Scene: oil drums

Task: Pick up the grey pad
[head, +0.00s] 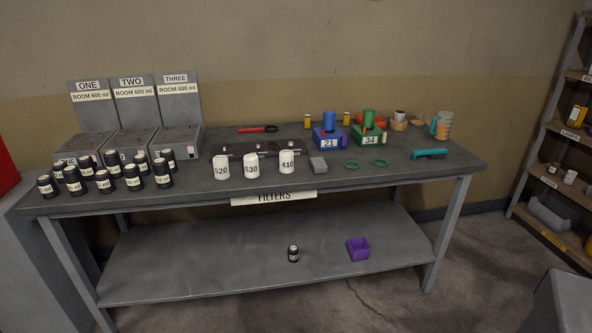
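The grey pad (318,165) is a small block lying flat on the dark workbench (220,186), near its front edge and right of the middle. It sits just right of the white canister marked 410 (287,162) and left of a green ring (351,165). Nothing covers the pad. My gripper is not in view.
White canisters marked 520 (221,167) and 630 (251,166) stand left of the pad. Behind it are a blue box marked 21 (329,143) and a green box marked 34 (369,140). Several dark bottles (104,182) crowd the left end. A teal-handled brush (430,153) lies right.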

